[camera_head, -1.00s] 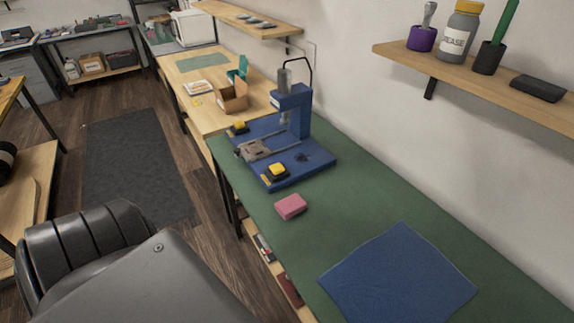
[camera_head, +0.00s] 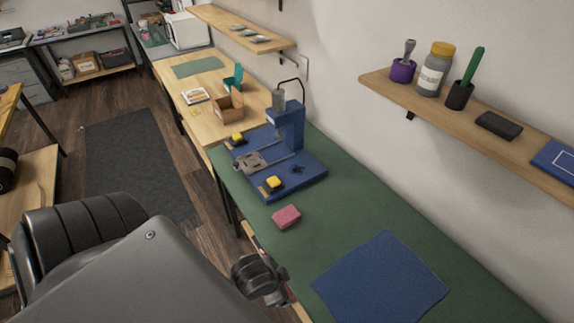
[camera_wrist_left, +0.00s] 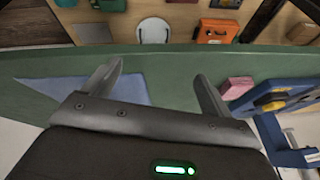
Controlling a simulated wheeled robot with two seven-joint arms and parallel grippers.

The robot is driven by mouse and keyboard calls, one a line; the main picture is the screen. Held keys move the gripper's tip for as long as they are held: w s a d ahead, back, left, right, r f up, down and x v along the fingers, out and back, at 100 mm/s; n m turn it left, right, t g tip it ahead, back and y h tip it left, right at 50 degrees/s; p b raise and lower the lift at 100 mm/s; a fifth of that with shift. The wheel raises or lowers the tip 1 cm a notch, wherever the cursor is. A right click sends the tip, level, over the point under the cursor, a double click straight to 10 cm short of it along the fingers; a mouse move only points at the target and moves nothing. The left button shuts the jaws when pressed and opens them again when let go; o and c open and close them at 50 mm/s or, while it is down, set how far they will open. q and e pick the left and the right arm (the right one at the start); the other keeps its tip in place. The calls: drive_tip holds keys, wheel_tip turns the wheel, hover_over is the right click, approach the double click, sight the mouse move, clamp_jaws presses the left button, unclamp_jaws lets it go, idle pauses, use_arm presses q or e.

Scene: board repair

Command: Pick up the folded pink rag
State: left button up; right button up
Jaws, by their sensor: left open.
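The folded pink rag (camera_head: 286,217) lies on the green mat near the bench's front edge, just in front of the blue press. In the left wrist view the rag (camera_wrist_left: 236,88) shows to the right of my fingers, apart from them. My left gripper (camera_wrist_left: 160,85) is open with nothing between its fingers. In the head view a dark part of my left arm (camera_head: 258,275) shows by the bench's front edge, below the rag; the fingertips cannot be made out there. My right gripper is not in view.
A blue press (camera_head: 285,150) with yellow pads stands behind the rag. A blue cloth (camera_head: 380,280) lies to the right on the green mat (camera_head: 335,215). A wall shelf (camera_head: 470,125) holds a grease bottle (camera_head: 435,70) and pots. Under-bench items show in the wrist view, including an orange case (camera_wrist_left: 217,31).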

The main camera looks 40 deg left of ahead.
use_arm(q)
drive_tip(key=w+d+r+m+t, duration=0.2)
drive_tip(key=w+r+m, duration=0.4)
drive_tip(key=m, duration=0.1)
drive_tip(key=m+g+p, duration=0.1)
drive_tip(key=m+g, duration=0.1)
drive_tip(key=m, duration=2.4)
hover_over(286, 215)
drive_tip(key=s, duration=0.3)
drive_tip(key=shift+h, duration=0.4)
drive_tip(key=f, duration=0.6)
drive_tip(key=shift+w+f, duration=0.2)
drive_tip(key=shift+w+f+p, duration=0.2)
drive_tip(key=shift+f+p, duration=0.15)
drive_tip(key=x, duration=0.2)
drive_tip(key=p+x, duration=0.1)
drive_tip(key=shift+w+a+f, duration=0.15)
drive_tip(key=shift+w+a, duration=0.05)
drive_tip(key=shift+a, duration=0.05)
drive_tip(key=shift+w+f, duration=0.2)
drive_tip(key=shift+f, duration=0.3)
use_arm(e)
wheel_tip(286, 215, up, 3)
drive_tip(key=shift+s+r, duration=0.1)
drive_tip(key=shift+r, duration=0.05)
